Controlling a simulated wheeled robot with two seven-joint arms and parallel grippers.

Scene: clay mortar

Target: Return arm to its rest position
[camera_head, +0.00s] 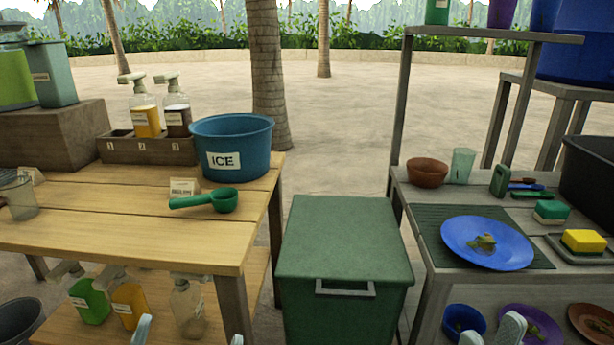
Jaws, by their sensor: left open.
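My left gripper (190,336) shows only as two pale grey fingertips at the bottom edge, in front of the wooden table's lower shelf. The tips are wide apart and I see nothing held between them. My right gripper (491,335) shows as two pale tips at the bottom edge, close together, in front of the lower shelf of the grey table on the right. Its opening is hard to judge, and I see nothing clearly held. Both arms are otherwise out of the picture.
The wooden table (90,244) holds a blue ICE bucket (231,146) and green scoop (222,200). A green chest (345,245) stands between the tables. The grey table holds a clay bowl (427,173) and blue plate (470,254). Bottles (129,302) stand below left.

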